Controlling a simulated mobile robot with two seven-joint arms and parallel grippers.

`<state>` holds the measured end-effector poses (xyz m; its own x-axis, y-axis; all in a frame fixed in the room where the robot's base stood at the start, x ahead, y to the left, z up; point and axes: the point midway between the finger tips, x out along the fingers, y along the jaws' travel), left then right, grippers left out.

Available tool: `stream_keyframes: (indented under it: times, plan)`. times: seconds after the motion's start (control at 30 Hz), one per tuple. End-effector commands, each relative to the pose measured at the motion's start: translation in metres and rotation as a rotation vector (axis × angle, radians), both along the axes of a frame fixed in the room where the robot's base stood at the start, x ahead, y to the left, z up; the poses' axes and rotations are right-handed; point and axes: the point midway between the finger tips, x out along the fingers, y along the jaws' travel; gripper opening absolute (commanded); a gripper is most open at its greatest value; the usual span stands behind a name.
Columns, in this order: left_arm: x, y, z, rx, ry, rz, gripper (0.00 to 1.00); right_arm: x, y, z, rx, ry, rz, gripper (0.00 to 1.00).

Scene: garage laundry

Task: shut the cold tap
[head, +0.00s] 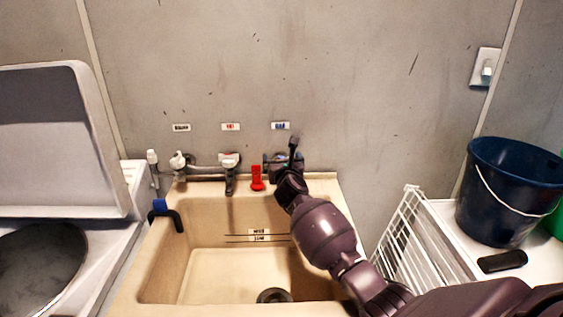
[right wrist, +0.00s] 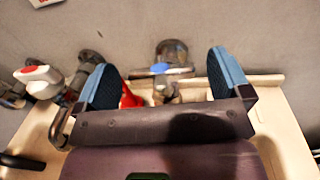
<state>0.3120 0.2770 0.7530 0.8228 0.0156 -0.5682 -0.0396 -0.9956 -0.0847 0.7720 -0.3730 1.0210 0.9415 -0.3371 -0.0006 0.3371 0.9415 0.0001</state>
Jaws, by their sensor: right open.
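The cold tap, with a blue mark (right wrist: 160,69), is on the wall behind the sink, below the blue-marked label (head: 280,125). In the right wrist view it stands between the two blue fingers of my right gripper (right wrist: 160,64), with a gap on each side. In the head view the right gripper (head: 284,161) is at the back right of the sink and hides most of this tap. The right gripper is open and holds nothing. The tap's handle position is hard to tell. My left gripper is not in view.
The red-marked tap (head: 229,160) and a white-topped tap (head: 179,160) are to the left. A red object (head: 257,178) stands on the rim of the beige sink (head: 205,215). A white rack (head: 408,235) and dark blue bucket (head: 500,190) are at right.

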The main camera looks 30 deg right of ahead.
Motion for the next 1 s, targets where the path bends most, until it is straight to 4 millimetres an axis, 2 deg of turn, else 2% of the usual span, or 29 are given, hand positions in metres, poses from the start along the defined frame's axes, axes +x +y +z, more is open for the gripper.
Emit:
stream_keyframes:
  times: [0.27, 0.5, 0.6, 1.0]
  plan:
    - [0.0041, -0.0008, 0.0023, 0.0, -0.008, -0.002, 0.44, 0.0009, -0.0003, 0.0007, 0.0, -0.001, 0.0, 0.96]
    - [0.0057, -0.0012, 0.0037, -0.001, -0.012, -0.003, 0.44, 0.0008, -0.0003, 0.0004, 0.0, 0.0, 0.0, 0.59]
    - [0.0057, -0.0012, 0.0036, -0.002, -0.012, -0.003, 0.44, 0.0007, -0.0002, 0.0003, 0.0, 0.0, 0.0, 0.46]
    - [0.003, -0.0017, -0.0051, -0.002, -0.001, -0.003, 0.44, 0.0017, 0.0021, -0.0013, 0.002, 0.0, -0.112, 0.47]
